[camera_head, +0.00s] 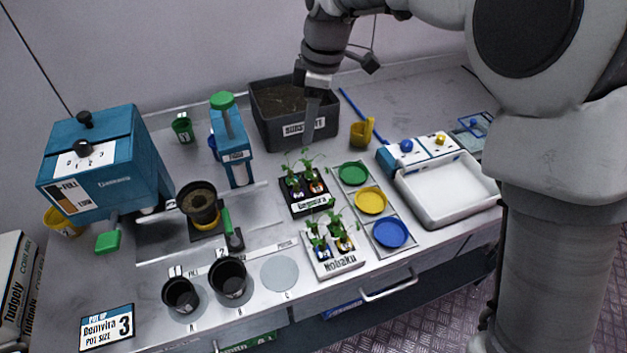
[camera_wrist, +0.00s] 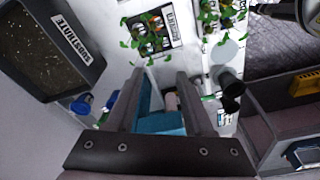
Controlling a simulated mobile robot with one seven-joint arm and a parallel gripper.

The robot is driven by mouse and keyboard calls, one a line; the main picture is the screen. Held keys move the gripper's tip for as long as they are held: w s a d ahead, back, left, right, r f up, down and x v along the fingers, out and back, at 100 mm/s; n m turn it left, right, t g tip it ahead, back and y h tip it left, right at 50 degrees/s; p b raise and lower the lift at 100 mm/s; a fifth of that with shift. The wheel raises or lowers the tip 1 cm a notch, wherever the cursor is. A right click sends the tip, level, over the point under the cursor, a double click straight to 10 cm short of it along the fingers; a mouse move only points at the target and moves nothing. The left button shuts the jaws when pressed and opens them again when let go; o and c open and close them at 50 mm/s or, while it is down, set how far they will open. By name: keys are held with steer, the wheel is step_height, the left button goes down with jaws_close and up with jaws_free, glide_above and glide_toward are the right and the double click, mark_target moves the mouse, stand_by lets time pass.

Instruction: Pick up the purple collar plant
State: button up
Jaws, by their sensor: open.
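Small green seedlings stand in two labelled trays. The black Demvira tray (camera_head: 308,207) is near the middle of the bench, and the white Nobaku tray (camera_head: 338,266) is in front of it. Small coloured collars show at the stem bases. A purple-looking one (camera_head: 296,191) is in the black tray, but leaves and small size make the collars hard to tell apart. The black tray also shows at the top of the wrist view (camera_wrist: 171,22). My gripper (camera_wrist: 163,82) is open and empty, raised above the back of the bench near the substrate bin, apart from the plants.
A substrate bin (camera_head: 257,122) stands at the back. A blue dispenser (camera_head: 105,165) and blue press (camera_head: 232,150) are left. Black pots (camera_head: 228,278) stand at the front. Coloured dishes (camera_head: 370,200) and a white basin (camera_head: 445,190) are right.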

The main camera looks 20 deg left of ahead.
mark_target(297, 184)
steer(key=a+f, duration=0.1)
steer(key=f, duration=1)
steer(key=a+f, duration=0.1)
steer(key=f, duration=0.4)
steer(key=shift+s+a+f, duration=0.35)
jaws_close()
stand_by(0.6)
